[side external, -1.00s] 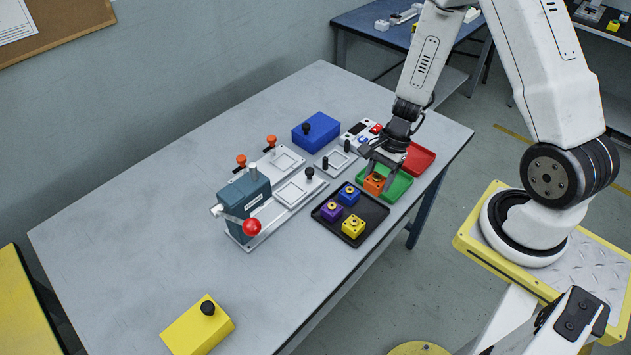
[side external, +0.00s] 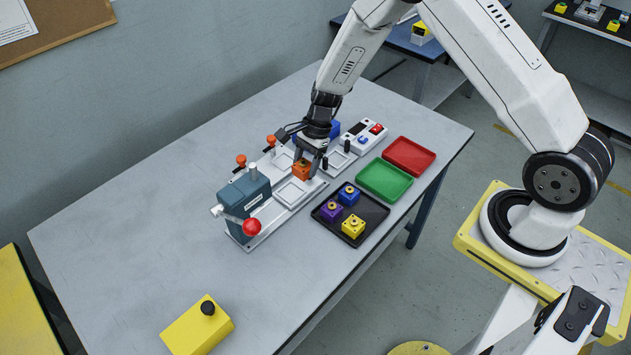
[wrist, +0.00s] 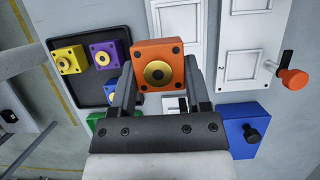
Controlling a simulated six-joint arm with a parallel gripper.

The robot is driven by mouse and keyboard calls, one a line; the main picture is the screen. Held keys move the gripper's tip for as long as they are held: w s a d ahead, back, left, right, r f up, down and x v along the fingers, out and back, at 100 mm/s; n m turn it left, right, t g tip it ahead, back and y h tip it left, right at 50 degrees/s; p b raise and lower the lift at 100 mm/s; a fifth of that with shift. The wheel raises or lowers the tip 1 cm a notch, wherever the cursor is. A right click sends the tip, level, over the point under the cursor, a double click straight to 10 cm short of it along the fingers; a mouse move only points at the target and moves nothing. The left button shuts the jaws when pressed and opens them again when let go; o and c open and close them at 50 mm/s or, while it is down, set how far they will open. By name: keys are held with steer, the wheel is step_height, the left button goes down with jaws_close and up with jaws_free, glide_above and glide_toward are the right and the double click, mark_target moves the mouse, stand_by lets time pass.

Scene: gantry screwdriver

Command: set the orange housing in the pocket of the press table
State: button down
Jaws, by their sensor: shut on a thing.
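The orange housing (side external: 301,169), a block with a brass-coloured ring in its top, is held between the fingers of my gripper (side external: 306,163). In the wrist view the housing (wrist: 146,80) sits between both fingertips of my gripper (wrist: 159,83), its ringed face showing. It appears raised above the light square pocket (side external: 294,192) of the fixture next to the teal press (side external: 244,195). In the wrist view a pale framed plate (wrist: 179,18) lies partly hidden behind the housing. The exact height of the housing above the fixture cannot be told.
A black tray (side external: 375,216) holds blue, purple and yellow housings. Green (side external: 384,180) and red (side external: 409,155) trays are empty. Orange-knobbed clamps (side external: 241,160) and the press's red ball lever (side external: 251,227) stand near the fixtures.

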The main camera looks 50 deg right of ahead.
mark_target(289, 194)
steer(key=shift+w+a+r, duration=0.1)
steer(key=shift+w+a, duration=1.15)
steer(key=shift+f, duration=2.95)
steer(key=shift+f, duration=0.7)
jaws_free()
steer(key=shift+r, duration=0.2)
stand_by(0.3)
